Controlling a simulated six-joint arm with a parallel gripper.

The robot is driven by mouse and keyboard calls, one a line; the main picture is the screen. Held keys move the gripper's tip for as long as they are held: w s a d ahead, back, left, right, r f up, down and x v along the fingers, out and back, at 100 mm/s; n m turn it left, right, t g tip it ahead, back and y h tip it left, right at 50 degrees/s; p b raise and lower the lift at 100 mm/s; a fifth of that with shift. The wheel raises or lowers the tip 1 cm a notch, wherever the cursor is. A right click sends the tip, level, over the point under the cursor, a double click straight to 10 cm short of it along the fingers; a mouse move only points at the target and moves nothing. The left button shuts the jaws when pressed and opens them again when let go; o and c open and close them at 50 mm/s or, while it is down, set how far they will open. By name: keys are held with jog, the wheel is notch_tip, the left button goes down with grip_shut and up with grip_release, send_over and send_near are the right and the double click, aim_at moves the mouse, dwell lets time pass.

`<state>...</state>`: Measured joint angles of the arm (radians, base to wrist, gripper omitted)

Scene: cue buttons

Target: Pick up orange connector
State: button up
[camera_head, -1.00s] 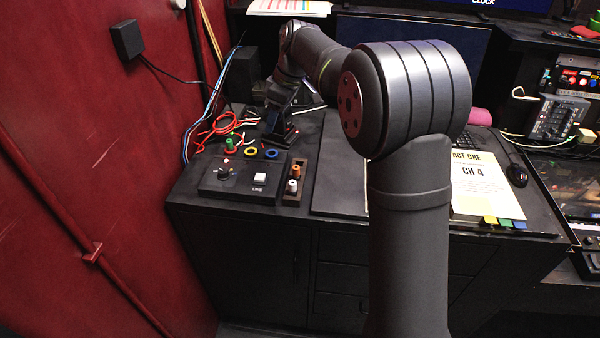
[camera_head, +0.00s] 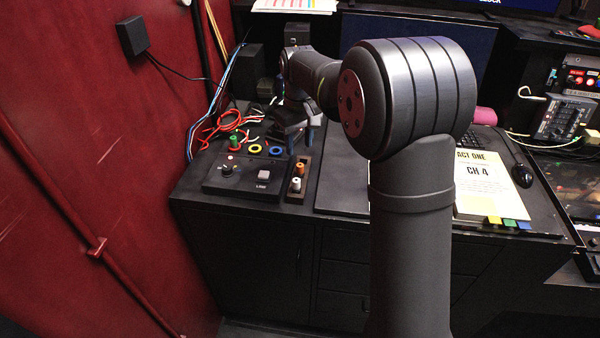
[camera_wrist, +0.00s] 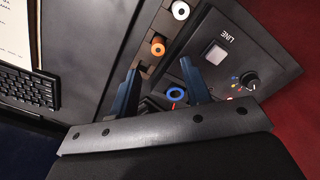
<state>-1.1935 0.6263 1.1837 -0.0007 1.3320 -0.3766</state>
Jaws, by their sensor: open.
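The orange connector (camera_head: 300,169) stands in the narrow wooden holder (camera_head: 301,193) beside the cue box, with a white connector (camera_head: 296,184) in front of it. In the wrist view the orange connector (camera_wrist: 158,48) lies just ahead of my fingers, near the left fingertip. The white connector (camera_wrist: 180,11) is farther off, at the top. My gripper (camera_wrist: 162,85) is open, with a blue-grey finger on each side and nothing held. In the head view my gripper (camera_head: 303,138) hangs just behind the orange connector and a little above it.
The black cue box (camera_head: 243,177) with a knob and a white LINE button is left of the holder. Green, yellow and blue rings (camera_head: 255,149) and loose red cables (camera_head: 216,127) lie behind it. The black desk mat (camera_head: 342,180) right of the holder is mostly clear.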

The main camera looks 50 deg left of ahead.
aim_at(300, 165)
notch_tip(300, 165, down, 8)
jog(key=shift+w+f, duration=0.15)
jog(key=shift+f, duration=0.05)
grip_shut()
dwell(0.4)
jog(key=shift+r, duration=0.1)
jog(key=shift+r, duration=0.55)
notch_tip(300, 165, up, 3)
jog(key=shift+f, duration=0.15)
jog(key=w+d+r, duration=0.6)
jog(key=d+r, duration=0.1)
jog(key=d, duration=0.2)
jog(key=shift+w+d, duration=0.3)
jog(key=shift+w, duration=0.1)
